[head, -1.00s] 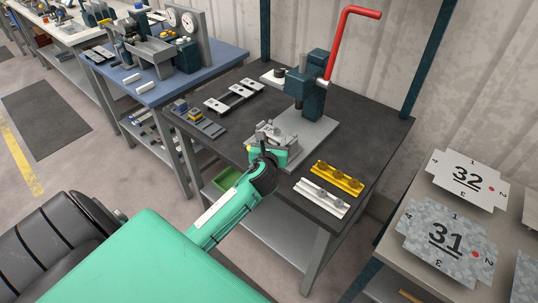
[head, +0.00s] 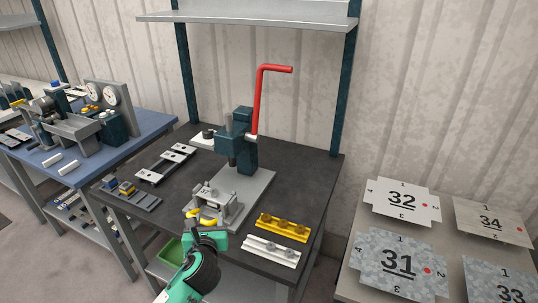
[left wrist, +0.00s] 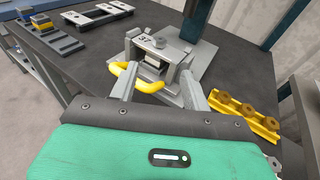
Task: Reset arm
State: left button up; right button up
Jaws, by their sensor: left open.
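The bending press (head: 240,140) stands on a grey base plate on the dark table, its red lever arm (head: 258,105) raised with the top bent to the right. A grey die block marked 37 (head: 212,198) with a yellow handle (head: 203,217) sits at the front of the base plate. My left gripper (head: 207,230) is at the table's front edge, just before the handle. In the left wrist view its two fingers (left wrist: 160,72) are apart, with the block (left wrist: 152,52) and handle (left wrist: 135,78) ahead of and between them; contact cannot be told. My right gripper is out of view.
A yellow rail (head: 283,227) and a white rail (head: 272,250) lie right of the gripper. Flat plates (head: 165,163) lie at left. A side table holds numbered plates (head: 400,262). A shelf (head: 250,16) hangs above. A green bin (head: 170,250) is below.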

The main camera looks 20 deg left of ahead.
pick_arm(q)
jog(key=s+d+f+n+g+h, duration=0.2)
jog(key=s+d+f+n+g, duration=0.15)
jog(key=s+n, duration=0.6)
jog(key=s+d+f+n+g+h, duration=0.3)
jog(key=s+d+f+n, duration=0.15)
jog(key=s+n, duration=0.5)
jog(key=s+d+f+n+g+h, duration=0.25)
jog(key=s+d+n+g, duration=0.2)
jog(key=s+n, duration=0.45)
notch_tip(320, 180, down, 32)
jog(key=s+a+f+g, duration=0.2)
jog(key=s+a+f, duration=0.1)
jog(key=s+f, duration=1.6)
jog(key=shift+n+y, duration=0.3)
jog(key=shift+y, duration=0.05)
